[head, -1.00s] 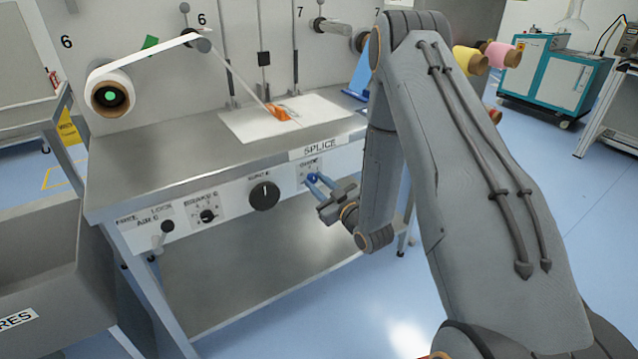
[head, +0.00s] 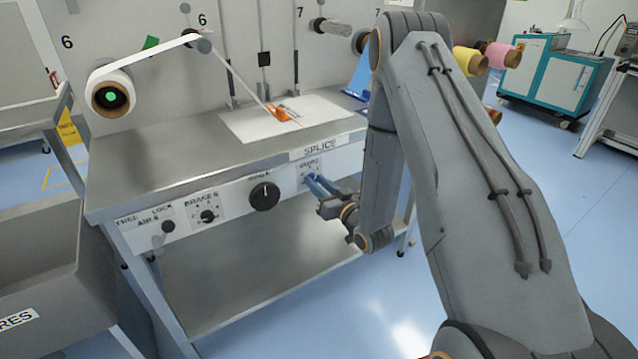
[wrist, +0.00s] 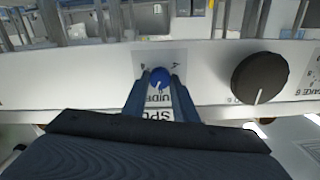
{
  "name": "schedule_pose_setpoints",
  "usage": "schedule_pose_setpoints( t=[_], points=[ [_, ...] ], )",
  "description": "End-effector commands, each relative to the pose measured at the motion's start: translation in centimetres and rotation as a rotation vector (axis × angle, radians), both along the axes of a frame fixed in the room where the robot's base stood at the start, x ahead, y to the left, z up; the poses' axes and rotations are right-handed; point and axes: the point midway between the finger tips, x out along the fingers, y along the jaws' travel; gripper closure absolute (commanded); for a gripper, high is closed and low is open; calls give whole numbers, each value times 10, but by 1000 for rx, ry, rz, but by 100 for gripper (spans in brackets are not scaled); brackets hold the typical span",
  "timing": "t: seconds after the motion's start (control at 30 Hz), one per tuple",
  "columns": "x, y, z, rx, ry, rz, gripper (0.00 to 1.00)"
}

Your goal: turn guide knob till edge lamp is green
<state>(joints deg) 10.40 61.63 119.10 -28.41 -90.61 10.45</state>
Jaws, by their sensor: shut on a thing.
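The guide knob (wrist: 159,78) is a small blue knob on a white label plate on the front panel, with a pale pointer mark. My gripper (wrist: 159,90) is shut on it, one finger on each side. In the head view my gripper (head: 314,183) reaches the panel's right part, below the SPLICE label, and its fingers mostly hide the knob. I cannot make out an edge lamp for certain. A green spot (head: 111,97) shows in the core of the white roll at the left.
A large black knob (head: 264,196) is beside the guide knob; it also shows in the wrist view (wrist: 260,78). The brake knob (head: 208,216) and air knob (head: 168,227) are farther left. A white splice plate with an orange piece (head: 277,112) lies on the steel table (head: 180,160). A grey bin (head: 40,262) stands left.

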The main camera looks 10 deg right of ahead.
Motion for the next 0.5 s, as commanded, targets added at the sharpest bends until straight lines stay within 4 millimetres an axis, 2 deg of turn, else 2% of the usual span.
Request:
schedule_pose_setpoints(
  t=[0.5],
  points=[
    [1, -2, 1, 71, 21, -5, 97]
  ],
)
